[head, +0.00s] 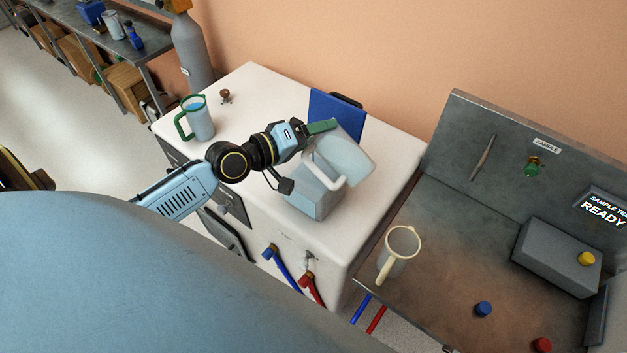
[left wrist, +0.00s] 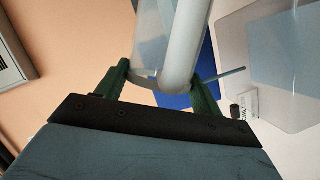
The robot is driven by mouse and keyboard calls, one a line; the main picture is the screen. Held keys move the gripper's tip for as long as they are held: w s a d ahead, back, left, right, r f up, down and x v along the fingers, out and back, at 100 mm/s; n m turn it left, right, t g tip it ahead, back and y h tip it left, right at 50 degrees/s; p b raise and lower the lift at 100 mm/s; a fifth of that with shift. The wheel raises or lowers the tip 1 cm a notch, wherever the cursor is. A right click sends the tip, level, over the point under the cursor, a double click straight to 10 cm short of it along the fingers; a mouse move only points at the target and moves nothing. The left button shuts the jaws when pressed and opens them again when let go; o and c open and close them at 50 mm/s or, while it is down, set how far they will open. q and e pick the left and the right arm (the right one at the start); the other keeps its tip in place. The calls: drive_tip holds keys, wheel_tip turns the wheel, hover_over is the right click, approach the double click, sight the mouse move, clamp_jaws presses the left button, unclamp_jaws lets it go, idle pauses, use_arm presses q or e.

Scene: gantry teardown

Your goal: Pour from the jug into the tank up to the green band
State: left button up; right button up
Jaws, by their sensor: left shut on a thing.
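My left gripper (head: 321,127) is shut on the pale handle of a translucent jug (head: 352,154). In the left wrist view the green fingers of the left gripper (left wrist: 163,88) stand on both sides of the jug's handle (left wrist: 183,50). The jug is tilted above a grey-blue, box-shaped tank (head: 312,203) on the white cabinet. The jug overlaps the tank's top in the head view, so its lip and any stream cannot be made out. I cannot make out the green band or the level in the tank. My right gripper is not in view.
A green-handled jug with blue liquid (head: 200,120) stands at the left of the white cabinet top (head: 253,88). A blue panel (head: 336,112) stands behind the held jug. A cream jug (head: 402,244) stands on the grey bench at right, near a grey box (head: 556,258).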

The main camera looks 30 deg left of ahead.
use_arm(q)
drive_tip(key=shift+a+f+b, duration=0.1)
drive_tip(key=shift+f+b, duration=0.1)
drive_tip(key=shift+b, duration=0.45)
drive_tip(key=shift+f+n+b, duration=0.25)
drive_tip(key=shift+n+b, duration=0.15)
drive_tip(key=shift+b, duration=0.25)
idle(0.6)
drive_tip(key=shift+a+f+n+h+b, duration=0.1)
drive_tip(key=shift+f+n+h+b, duration=0.25)
drive_tip(key=shift+b, duration=0.35)
idle(0.3)
drive_tip(key=shift+a+f+t+b, duration=0.1)
drive_tip(key=shift+f+t+b, duration=0.15)
drive_tip(key=shift+b, duration=0.5)
idle(0.6)
